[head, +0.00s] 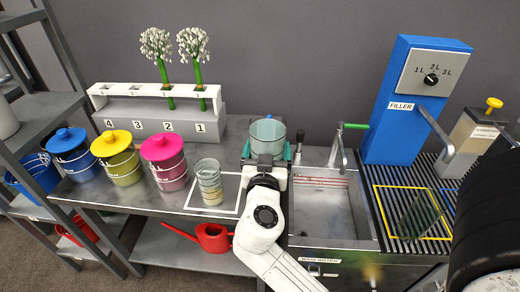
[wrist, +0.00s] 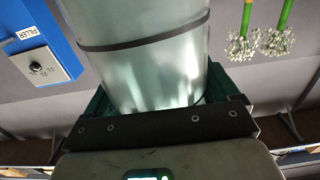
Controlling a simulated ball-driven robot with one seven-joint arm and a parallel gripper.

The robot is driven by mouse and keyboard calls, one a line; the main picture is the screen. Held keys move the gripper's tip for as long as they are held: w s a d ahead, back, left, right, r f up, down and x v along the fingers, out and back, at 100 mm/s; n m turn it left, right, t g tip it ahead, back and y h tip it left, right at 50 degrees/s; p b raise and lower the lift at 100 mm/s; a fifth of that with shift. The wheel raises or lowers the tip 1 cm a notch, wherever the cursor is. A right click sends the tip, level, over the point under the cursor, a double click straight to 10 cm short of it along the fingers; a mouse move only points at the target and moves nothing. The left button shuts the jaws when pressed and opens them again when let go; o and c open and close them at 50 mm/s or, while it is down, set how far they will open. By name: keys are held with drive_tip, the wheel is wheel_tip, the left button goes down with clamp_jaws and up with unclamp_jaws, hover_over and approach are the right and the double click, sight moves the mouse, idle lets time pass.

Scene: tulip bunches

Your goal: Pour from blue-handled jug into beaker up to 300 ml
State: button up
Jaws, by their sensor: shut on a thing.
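My gripper (head: 271,152) is shut on a clear, pale green-tinted jug (head: 267,130), holding it behind and right of the beaker. In the wrist view the jug (wrist: 145,50) sits between the green fingers, with a dark band around it.
Pink (head: 164,160), yellow (head: 116,157) and blue (head: 70,152) lidded pots stand left of the beaker. A white rack (head: 150,90) holds two flower stems behind. A sink (head: 330,215) and blue filler (head: 405,100) are right. A red watering can (head: 212,238) sits below.

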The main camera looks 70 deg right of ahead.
drive_tip(key=s+a+r, duration=0.2)
drive_tip(key=s+a, duration=0.1)
drive_tip(key=w+d+r, duration=0.1)
drive_tip(key=w, duration=0.6)
drive_tip(key=w+d+r+b, duration=0.1)
drive_tip(key=w+d+r, duration=0.1)
drive_tip(key=w, duration=0.5)
drive_tip(key=shift+w+d, duration=0.3)
drive_tip(key=shift+w, duration=0.05)
drive_tip(key=shift+s+d+r+n+h+b, duration=0.3)
drive_tip(key=shift+s+r+n+b, duration=0.1)
drive_tip(key=shift+n, duration=0.4)
drive_tip(key=shift+s+f+t, duration=0.1)
drive_tip(key=shift+t, duration=0.2)
drive_tip(key=shift+d, duration=0.1)
